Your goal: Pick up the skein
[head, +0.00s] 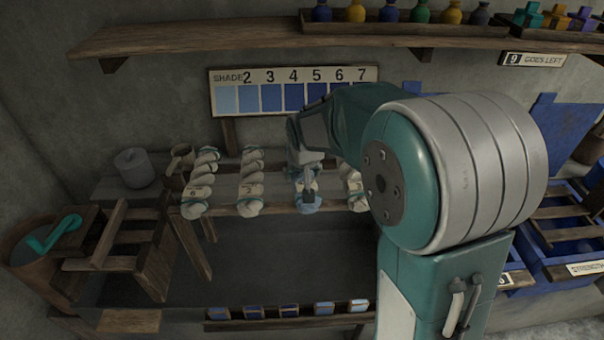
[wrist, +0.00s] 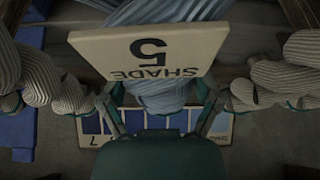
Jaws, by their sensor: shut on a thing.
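A pale blue skein (wrist: 165,100) hangs between the two fingers of my gripper (wrist: 160,108) in the wrist view, with a finger on each side of it. A cream tag (wrist: 190,45) reading SHADE 5, upside down in this view, covers part of the skein. In the head view my gripper (head: 307,180) is over the skein, and only its blue lower end (head: 309,206) shows below the fingers. My arm hides the upper part there. My gripper is shut on the skein.
Undyed cream skeins hang on both sides: two to the left (head: 200,182) (head: 251,180) and one close on the right (head: 352,188). A shade chart (head: 295,92) is on the wall behind. A shelf (head: 200,38) with jars runs above. A dark vat (head: 290,260) lies below.

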